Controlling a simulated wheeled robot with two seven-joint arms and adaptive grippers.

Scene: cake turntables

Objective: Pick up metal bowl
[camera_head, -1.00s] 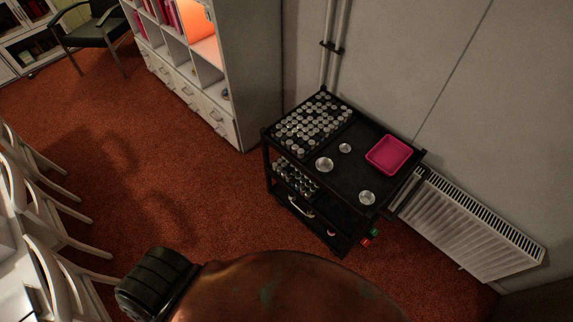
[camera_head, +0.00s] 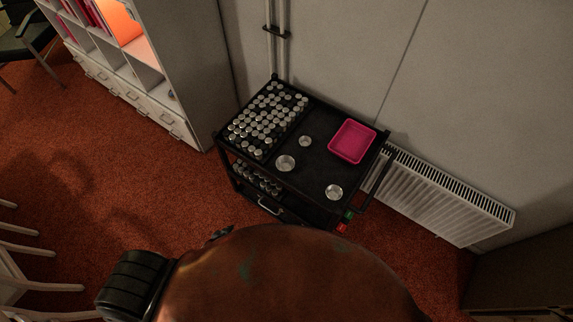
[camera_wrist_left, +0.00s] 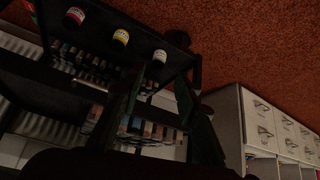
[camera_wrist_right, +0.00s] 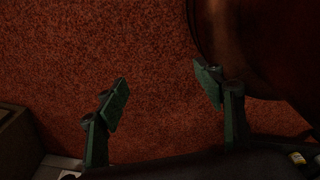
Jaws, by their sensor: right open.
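Three round metal bowls sit on the black trolley's top (camera_head: 318,172). One bowl (camera_head: 286,163) is near the middle, a smaller bowl (camera_head: 305,141) is just behind it, and another bowl (camera_head: 334,192) is at the front right. My left gripper shows as a small dark piece (camera_head: 221,233) at the edge of my body, in front of the trolley. In the left wrist view its fingers (camera_wrist_left: 158,100) are apart, with a dark shelf beyond. My right gripper (camera_wrist_right: 163,88) is open and empty above the red carpet. It is not visible in the head view.
A pink tray (camera_head: 352,141) lies at the trolley's back right. A rack of several small jars (camera_head: 268,120) fills its left side. A radiator (camera_head: 440,200) and wall stand behind. A white shelf unit (camera_head: 130,90) is at left. Carpet (camera_head: 90,180) is open at left.

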